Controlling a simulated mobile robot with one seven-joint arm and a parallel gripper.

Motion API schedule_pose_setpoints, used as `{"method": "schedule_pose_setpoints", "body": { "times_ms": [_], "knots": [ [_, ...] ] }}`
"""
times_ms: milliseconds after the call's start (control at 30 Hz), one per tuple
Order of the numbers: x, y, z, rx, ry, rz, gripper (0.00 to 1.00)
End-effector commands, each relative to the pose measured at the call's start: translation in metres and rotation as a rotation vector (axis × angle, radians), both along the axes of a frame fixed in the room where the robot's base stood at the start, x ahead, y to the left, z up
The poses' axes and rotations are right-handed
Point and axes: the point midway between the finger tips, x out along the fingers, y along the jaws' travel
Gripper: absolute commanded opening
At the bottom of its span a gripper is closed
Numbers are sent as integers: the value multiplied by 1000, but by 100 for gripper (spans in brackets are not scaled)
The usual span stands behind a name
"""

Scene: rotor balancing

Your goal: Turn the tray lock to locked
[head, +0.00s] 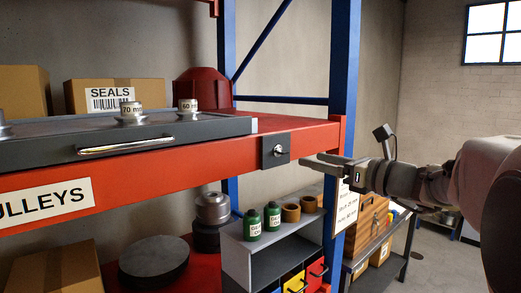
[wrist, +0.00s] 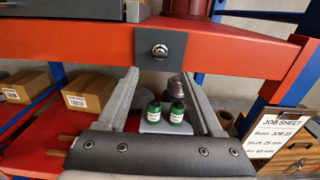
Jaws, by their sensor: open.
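The tray lock is a silver key or knob on a dark square plate (head: 276,149), fixed to the front of the orange-red shelf beam. It also shows in the wrist view, with its lock knob (wrist: 160,50) at the top centre. The dark grey tray (head: 48,151) with a silver handle sits on the beam to the left of the lock. My gripper (head: 316,162) is right of the lock in the head view, apart from it, open and empty. In the wrist view, its spread fingers (wrist: 158,76) point toward the beam, with the lock between and beyond their tips. I cannot tell the lock's turn position.
A blue rack post (head: 345,80) stands close behind my gripper. Below the beam are green bottles (head: 252,224) on a grey organiser (head: 232,247). A job sheet (wrist: 276,131) hangs at the right. Pulleys (head: 188,109) and boxes stand on the shelf. Space before the lock is clear.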

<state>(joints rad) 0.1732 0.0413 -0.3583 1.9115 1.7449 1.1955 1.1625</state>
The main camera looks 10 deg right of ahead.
Motion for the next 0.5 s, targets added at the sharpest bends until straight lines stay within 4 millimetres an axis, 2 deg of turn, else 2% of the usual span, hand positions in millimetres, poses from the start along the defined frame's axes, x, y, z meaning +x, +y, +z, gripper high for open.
{"method": "schedule_pose_setpoints", "body": {
  "times_ms": [200,500],
  "knots": [
    [39,29,2,0,2,3,68],
    [69,50,1,-1,-1,0,68]
  ]
}}
